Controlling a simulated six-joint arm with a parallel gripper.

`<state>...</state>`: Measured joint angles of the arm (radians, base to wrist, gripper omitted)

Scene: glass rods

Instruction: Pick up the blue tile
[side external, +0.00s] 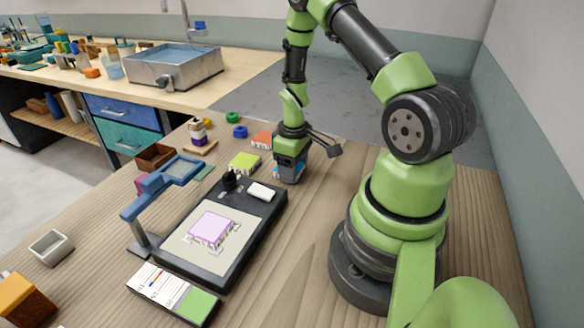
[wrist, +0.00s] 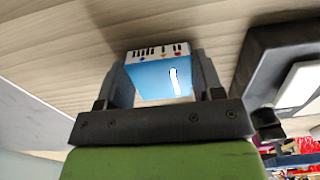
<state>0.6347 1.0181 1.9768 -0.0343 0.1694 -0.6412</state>
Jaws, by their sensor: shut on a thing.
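The blue tile (wrist: 152,80) is between the two fingers of my gripper (wrist: 160,66) in the wrist view. Its blue face has a white mark, and its pale edge carries dark bars and small coloured marks. In the side view my gripper (side external: 289,170) points down, low over the wooden table right of the black device. Only a small part of the tile (side external: 286,175) shows there, beneath the gripper. My gripper is shut on the tile. I cannot tell whether the tile still touches the table.
A black device (side external: 191,272) with a pink tile (side external: 212,230) on its pale plate lies left of my gripper. A yellow-green tile (side external: 244,162) and an orange tile (side external: 264,140) lie close by. A blue magnifier stand (side external: 146,205) rises farther left.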

